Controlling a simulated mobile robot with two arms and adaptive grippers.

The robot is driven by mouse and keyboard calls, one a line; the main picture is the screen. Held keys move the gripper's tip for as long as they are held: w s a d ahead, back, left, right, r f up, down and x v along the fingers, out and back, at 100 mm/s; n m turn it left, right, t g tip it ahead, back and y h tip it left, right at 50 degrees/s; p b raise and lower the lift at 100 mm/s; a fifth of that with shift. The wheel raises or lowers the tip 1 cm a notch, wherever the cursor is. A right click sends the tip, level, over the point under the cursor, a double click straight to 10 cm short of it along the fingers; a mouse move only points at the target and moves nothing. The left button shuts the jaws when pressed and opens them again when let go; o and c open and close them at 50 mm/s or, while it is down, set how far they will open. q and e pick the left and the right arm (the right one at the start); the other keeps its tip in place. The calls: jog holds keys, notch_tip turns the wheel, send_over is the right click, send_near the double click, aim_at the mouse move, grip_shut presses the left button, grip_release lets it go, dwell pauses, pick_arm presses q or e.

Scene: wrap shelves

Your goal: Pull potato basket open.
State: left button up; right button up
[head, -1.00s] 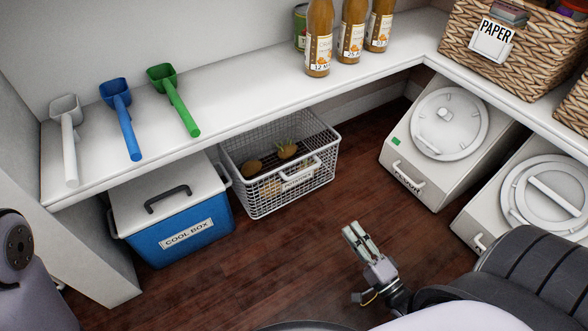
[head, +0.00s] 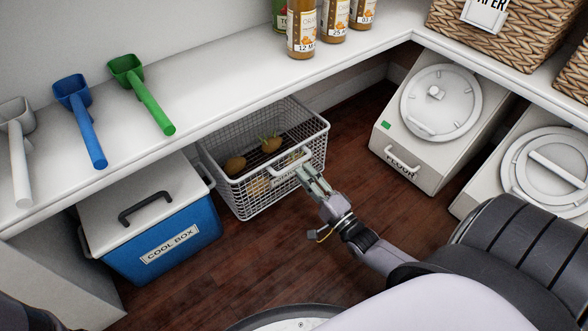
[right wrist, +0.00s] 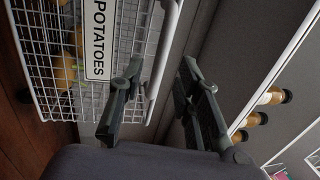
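The potato basket (head: 262,195) is a white wire basket with potatoes in it, standing on the floor under the shelf. Its label and light front handle (head: 290,165) face me. In the right wrist view the POTATOES label (right wrist: 99,40) shows upper left, with a white bar of the basket front (right wrist: 163,55) beside it. My right gripper (head: 308,176) is at the right end of the handle, pointing at the basket front. In the right wrist view its fingers (right wrist: 160,100) are apart, and the white bar appears between them. Contact cannot be told. My left gripper is not in view.
A blue cool box (head: 165,240) stands left of the basket. The white flour bin (head: 405,165) and another bin (head: 545,180) stand to the right. Scoops and bottles (head: 303,30) are on the shelf (head: 230,90) above. The floor in front of the basket is clear apart from my arm.

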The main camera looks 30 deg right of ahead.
aim_at(294, 163)
jog(key=b+x, duration=0.1)
jog(key=x, duration=0.4)
jog(key=shift+w+b, duration=0.1)
jog(key=shift+b, duration=0.25)
jog(key=shift+c, duration=0.5)
grip_shut()
jog(key=shift+f, duration=0.1)
